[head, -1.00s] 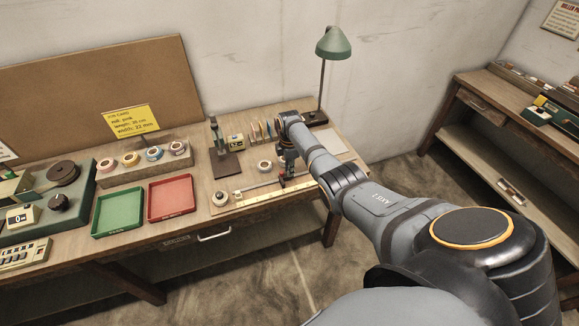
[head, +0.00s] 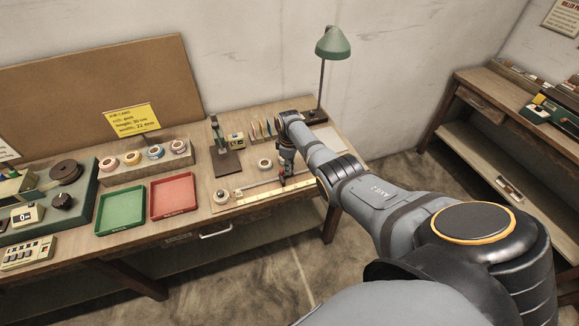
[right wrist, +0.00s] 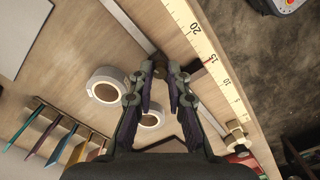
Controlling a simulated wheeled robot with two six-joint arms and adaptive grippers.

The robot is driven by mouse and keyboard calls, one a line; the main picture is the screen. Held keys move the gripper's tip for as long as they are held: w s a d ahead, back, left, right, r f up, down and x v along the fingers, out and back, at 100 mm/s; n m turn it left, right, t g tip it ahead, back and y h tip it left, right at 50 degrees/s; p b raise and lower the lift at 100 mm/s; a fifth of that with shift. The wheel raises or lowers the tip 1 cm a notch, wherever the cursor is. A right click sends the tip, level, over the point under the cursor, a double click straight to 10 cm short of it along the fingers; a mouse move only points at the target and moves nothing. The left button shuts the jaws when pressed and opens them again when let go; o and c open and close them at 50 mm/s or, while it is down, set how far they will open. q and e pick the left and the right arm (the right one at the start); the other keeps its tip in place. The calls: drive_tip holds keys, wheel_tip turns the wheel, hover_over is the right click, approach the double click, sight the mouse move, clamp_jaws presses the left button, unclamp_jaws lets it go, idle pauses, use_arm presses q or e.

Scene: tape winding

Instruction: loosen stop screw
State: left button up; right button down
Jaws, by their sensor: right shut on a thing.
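My right gripper (head: 284,178) reaches down over the measuring board at the right end of the bench. In the right wrist view its fingertips (right wrist: 160,70) are closed around a small dark brownish knob (right wrist: 160,62), which looks like the stop screw. The fingers hide most of it. The ruler (head: 250,194) also shows in the head view. A metal rail (right wrist: 125,24) runs alongside the ruler and passes under the fingertips. My left gripper is out of view.
A white tape roll (right wrist: 107,83) stands near the fingers; another roll (right wrist: 152,117) is partly hidden behind them. A cream end piece (right wrist: 234,128) sits by the ruler's low end. Left of the board are a red tray (head: 173,196) and a green tray (head: 120,210). A lamp (head: 332,45) stands behind.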

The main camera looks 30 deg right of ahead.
idle(0.5)
drive_tip(key=c, duration=1.3)
unclamp_jaws()
wheel_tip(320, 180, up, 12)
